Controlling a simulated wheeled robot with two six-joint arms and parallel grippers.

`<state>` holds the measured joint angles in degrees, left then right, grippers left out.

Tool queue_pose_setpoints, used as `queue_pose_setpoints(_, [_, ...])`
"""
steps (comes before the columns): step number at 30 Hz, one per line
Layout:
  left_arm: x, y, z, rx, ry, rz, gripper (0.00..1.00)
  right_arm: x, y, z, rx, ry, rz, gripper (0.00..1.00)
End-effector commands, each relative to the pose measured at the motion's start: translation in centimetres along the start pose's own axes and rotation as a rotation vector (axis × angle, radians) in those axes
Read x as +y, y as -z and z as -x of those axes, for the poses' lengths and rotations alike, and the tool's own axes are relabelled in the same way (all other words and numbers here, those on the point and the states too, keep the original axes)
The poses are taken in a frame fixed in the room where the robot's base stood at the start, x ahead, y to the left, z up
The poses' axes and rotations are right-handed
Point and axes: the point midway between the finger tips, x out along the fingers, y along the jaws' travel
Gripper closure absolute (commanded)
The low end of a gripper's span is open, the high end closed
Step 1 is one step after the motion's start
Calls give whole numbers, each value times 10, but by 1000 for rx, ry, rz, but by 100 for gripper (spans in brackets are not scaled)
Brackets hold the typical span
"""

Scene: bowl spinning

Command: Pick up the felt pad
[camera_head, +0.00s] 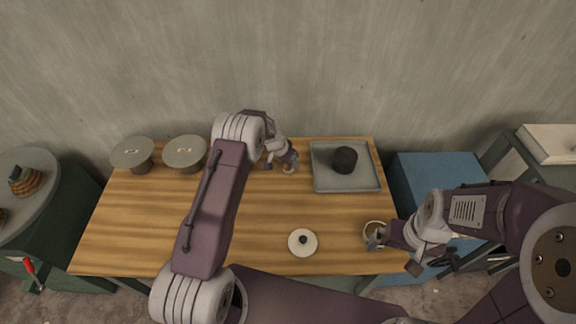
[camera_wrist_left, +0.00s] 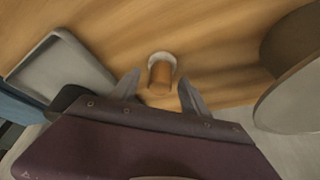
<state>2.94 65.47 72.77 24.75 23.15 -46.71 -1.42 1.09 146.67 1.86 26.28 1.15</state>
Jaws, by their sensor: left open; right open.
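No piece is plainly recognisable as the felt pad. My left gripper (camera_head: 281,167) is open and low over the back middle of the table. A small tan cylinder with a pale, rounded end (camera_wrist_left: 161,74) lies between and just beyond its fingers in the left wrist view (camera_wrist_left: 157,84); the fingers do not visibly grip it. In the head view it is a small pale piece (camera_head: 288,170), partly hidden by the gripper. A cream disc with a dark knob (camera_head: 303,243) lies at the front middle. My right gripper (camera_head: 394,254) is open at the table's right edge, beside a pale ring (camera_head: 375,231).
A grey tray (camera_head: 325,184) holds a black cylinder (camera_head: 345,160) at the back right. Two grey round-topped stands (camera_head: 132,152) (camera_head: 184,151) are at the back left. The wooden table (camera_head: 135,225) is clear at front left. A blue cabinet (camera_head: 425,172) stands right.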

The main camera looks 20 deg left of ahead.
Motion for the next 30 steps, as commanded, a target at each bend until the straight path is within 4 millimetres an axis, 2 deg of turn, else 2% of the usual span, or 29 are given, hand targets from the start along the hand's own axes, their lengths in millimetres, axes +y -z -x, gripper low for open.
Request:
queue_pose_setpoints(2, [0, 0, 0, 0, 0, 0, 46, 0, 0, 0, 0, 0, 0, 0])
queue_pose_setpoints(6, [0, 0, 0, -1, 0, 0, 85, 0, 0, 0, 0, 0, 0, 0])
queue_pose_setpoints(8, [0, 0, 0, -1, 0, 0, 100, 0, 0, 0, 0, 0, 0, 0])
queue_pose_setpoints(18, [0, 1, 3, 0, 0, 0, 100, 0, 0, -1, 0, 0, 0, 0])
queue_pose_setpoints(22, [0, 7, 17, 2, 1, -2, 100, 0, 0, -5, 0, 0, 0, 0])
queue_pose_setpoints(25, [-1, 15, 35, 4, 2, -2, 100, 0, -1, -9, 0, 0, 0, 0])
queue_pose_setpoints(26, [2, 18, 40, 3, 1, -2, 100, 0, -1, -10, 0, 0, 0, 0])
queue_pose_setpoints(30, [36, 30, 54, 1, -1, -7, 100, 0, -1, -12, 0, 0, 0, 0])
